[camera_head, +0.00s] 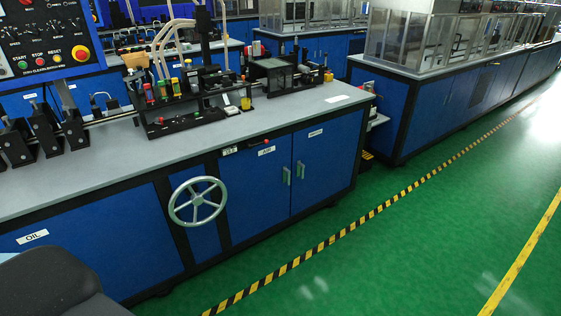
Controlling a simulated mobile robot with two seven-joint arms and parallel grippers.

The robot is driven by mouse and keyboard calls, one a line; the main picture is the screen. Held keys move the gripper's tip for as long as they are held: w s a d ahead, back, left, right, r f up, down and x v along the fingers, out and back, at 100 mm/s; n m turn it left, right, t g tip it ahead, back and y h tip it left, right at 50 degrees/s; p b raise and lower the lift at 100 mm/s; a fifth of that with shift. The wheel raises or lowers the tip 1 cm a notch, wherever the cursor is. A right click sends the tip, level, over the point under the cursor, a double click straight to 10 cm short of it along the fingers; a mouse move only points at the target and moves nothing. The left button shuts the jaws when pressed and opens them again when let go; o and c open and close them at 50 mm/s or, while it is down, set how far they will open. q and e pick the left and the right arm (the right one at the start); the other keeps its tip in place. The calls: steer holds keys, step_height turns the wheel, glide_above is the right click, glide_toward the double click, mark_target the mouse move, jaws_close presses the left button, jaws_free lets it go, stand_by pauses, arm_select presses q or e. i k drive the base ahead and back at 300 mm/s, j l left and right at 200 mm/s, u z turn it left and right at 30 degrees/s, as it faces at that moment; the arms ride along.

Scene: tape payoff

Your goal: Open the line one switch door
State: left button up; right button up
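A long bench has blue cabinet doors in its front face. Two doors meet near the bench's right end: a left door (255,190) and a right door (329,165). Each has a small upright handle, one on the left door (286,175) and one on the right door (301,169), close together at the seam. Both doors look shut. Small white labels sit above them; one seems to read "AIR", and I cannot tell which door is the switch door. Neither of my grippers is in view.
A grey handwheel (197,201) sticks out left of the doors. A panel labelled "OIL" (95,245) is further left. Machinery (190,90) stands on the benchtop (230,127). Green floor (400,260) with a striped yellow-black line (345,231) is clear before the bench.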

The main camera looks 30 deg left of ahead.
mark_target(327, 149)
steer(key=u, duration=0.8)
steer(key=i+l+u, duration=0.25)
steer(key=u, duration=0.15)
steer(key=i+l+u, duration=0.2)
steer(key=l+u, duration=0.15)
steer(key=i+l+u, duration=0.1)
steer(key=l, duration=0.35)
steer(key=i+l+u, duration=0.15)
steer(key=l, duration=0.35)
steer(key=i+l+u, duration=0.1)
steer(key=l, duration=0.4)
steer(key=i+l+u, duration=0.1)
steer(key=l, duration=0.4)
steer(key=i+l, duration=0.1)
steer(key=l, duration=0.3)
steer(key=i+l, duration=0.1)
steer(key=l, duration=0.35)
steer(key=i+l, duration=0.15)
steer(key=l, duration=0.25)
steer(key=i+l, duration=0.1)
steer(key=l, duration=0.35)
steer(key=i+l, duration=0.1)
steer(key=l, duration=0.3)
steer(key=i+l, duration=0.1)
steer(key=l, duration=0.3)
steer(key=i+u, duration=0.05)
